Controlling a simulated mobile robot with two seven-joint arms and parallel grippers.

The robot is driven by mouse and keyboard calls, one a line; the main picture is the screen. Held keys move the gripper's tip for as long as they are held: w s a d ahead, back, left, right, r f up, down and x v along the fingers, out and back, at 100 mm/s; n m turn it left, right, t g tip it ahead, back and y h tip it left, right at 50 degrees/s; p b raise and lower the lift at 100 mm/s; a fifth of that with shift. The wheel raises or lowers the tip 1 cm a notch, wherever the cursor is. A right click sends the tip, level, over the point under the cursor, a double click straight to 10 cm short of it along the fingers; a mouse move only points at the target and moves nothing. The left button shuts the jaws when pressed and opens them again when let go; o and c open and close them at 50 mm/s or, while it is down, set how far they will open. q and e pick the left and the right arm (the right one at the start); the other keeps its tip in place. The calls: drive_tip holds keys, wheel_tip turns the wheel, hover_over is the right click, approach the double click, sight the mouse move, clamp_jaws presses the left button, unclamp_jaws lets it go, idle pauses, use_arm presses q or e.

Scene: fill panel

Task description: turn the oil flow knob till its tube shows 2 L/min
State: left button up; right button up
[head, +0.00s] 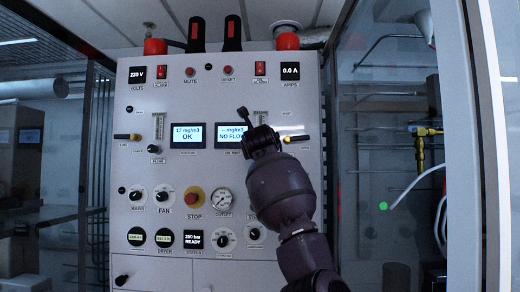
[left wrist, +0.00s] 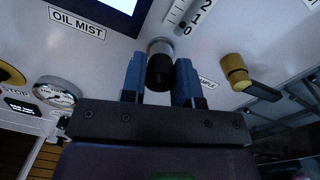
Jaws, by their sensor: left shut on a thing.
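The oil flow knob (left wrist: 160,72) is a black cylinder on a pale collar, below the right-hand screen's side of the panel. My left gripper (left wrist: 159,80) has its two blue fingers shut on either side of the knob. In the head view my left gripper (head: 261,140) is in front of the panel and hides the knob. The tube's top (head: 260,117) shows in the head view. My right gripper is not in view.
The oil mist screen (head: 231,134) reads "NO FLOW"; the left screen (head: 188,135) reads "17 mg/m3 OK". A yellow sample valve (left wrist: 235,70) is close to the right of my gripper. A red stop button (head: 193,199) and a dial gauge (head: 222,201) are lower left.

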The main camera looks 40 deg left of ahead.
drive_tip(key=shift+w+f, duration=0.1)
use_arm(q)
drive_tip(key=shift+n+b, duration=0.45)
drive_tip(key=shift+n, duration=0.75)
drive_tip(key=n+b, duration=0.1)
drive_tip(key=n, duration=0.3)
drive_tip(key=n+b, duration=0.1)
drive_tip(key=n, duration=0.5)
drive_tip(key=shift+s+h, duration=0.1)
drive_tip(key=shift+h, duration=0.2)
drive_tip(key=shift+n, duration=0.3)
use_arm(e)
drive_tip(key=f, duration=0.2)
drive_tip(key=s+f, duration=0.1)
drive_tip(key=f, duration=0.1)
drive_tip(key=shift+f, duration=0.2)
use_arm(q)
drive_tip(key=shift+b, duration=0.3)
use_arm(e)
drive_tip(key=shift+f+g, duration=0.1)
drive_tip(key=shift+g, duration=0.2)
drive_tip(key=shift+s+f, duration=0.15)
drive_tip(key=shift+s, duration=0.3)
